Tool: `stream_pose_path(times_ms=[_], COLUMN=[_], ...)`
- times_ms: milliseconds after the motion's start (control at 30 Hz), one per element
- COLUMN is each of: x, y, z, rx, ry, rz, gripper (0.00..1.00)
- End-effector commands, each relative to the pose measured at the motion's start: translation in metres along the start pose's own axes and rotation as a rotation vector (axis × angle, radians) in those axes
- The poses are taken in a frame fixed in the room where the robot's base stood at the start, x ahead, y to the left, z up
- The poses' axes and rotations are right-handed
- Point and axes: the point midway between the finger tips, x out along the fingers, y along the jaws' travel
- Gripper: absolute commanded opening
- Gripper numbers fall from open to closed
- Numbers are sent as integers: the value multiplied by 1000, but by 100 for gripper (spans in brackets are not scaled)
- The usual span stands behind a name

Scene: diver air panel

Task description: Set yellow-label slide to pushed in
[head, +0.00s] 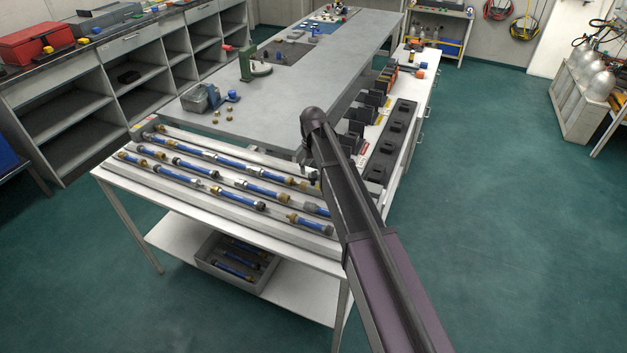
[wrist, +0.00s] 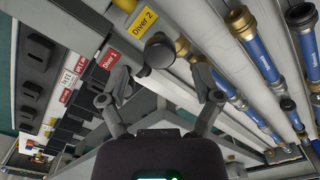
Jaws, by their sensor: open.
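A yellow label reading "Diver 2" (wrist: 134,20) shows at the top of the wrist view. A round dark knob (wrist: 157,52), apparently the yellow-label slide's handle, sits next to it on a pale panel. I cannot tell how far in the slide is. My gripper (wrist: 161,88) is open and empty, its fingers spread to the left and right below the knob in the picture. The knob lies ahead of the gap, and contact is not visible. In the head view my gripper (head: 309,168) is over the bench's near right corner; my arm hides the slide there.
A red "Diver 1" label (wrist: 108,59) and black blocks (wrist: 34,68) lie left of the knob. Blue hoses with brass fittings (wrist: 262,60) lie to the right; they fill the white rack (head: 130,172) in the head view. Green floor (head: 500,200) is clear at right.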

Motion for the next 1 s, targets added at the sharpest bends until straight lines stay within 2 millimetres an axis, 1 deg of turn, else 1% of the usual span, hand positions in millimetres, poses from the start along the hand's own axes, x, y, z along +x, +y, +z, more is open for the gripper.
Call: stream_pose_path(times_ms=[33,100,400,900,933,967,1000], x=[8,13,29,32,32,32,32], y=[0,0,0,0,0,0,0], z=[0,0,0,0,0,0,0], rx=[0,0,-1,-1,-1,-1,-1], ry=[0,0,0,0,0,0,0], rz=[0,0,0,0,0,0,0], gripper=[82,82,82,82,76,67,55])
